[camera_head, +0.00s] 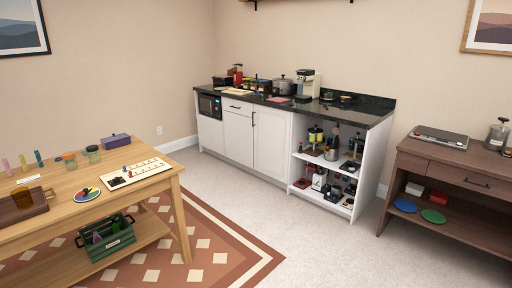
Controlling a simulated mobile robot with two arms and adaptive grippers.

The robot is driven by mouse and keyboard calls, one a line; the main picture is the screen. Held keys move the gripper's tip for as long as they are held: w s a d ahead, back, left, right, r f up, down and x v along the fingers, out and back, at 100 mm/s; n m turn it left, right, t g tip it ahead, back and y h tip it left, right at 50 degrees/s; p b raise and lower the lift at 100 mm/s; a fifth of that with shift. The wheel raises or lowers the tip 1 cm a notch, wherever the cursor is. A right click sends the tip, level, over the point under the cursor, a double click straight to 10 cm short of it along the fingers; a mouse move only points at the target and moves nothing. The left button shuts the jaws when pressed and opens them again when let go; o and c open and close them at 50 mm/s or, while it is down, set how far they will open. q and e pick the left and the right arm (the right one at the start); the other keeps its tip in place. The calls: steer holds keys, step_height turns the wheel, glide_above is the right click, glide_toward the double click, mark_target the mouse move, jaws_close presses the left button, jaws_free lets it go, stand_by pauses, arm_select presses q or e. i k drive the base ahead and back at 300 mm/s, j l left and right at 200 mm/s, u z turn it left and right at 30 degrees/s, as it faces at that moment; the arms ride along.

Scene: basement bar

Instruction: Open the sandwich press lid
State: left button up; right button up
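I cannot clearly pick out the sandwich press at this distance. A dark, low boxy appliance (222,80) at the left end of the black counter could be it; its lid is too small to read. A flat silver and black appliance (439,137) lies on the brown wooden cabinet at the right; I cannot tell what it is, and no raised lid shows on it. Neither of my grippers is in view.
The black counter (345,110) holds a pot (283,86), a coffee machine (308,84) and small items. Open shelves below hold several objects. A wooden table (150,187) stands at the front left, a brown cabinet (455,163) at the right. The carpet (300,235) between them is clear.

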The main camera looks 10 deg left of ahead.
mark_target(223, 78)
steer(key=i+j+u, duration=0.15)
steer(key=i, duration=1.5)
steer(key=i+l+u, duration=0.15)
steer(key=i, duration=1.45)
steer(key=i+j, duration=0.15)
steer(key=i, duration=0.4)
steer(key=i+j, duration=0.15)
steer(key=i, duration=0.35)
steer(key=i+j, duration=0.2)
steer(key=i, duration=0.35)
steer(key=i+j, duration=0.15)
steer(key=i, duration=0.35)
steer(key=l+z, duration=0.05)
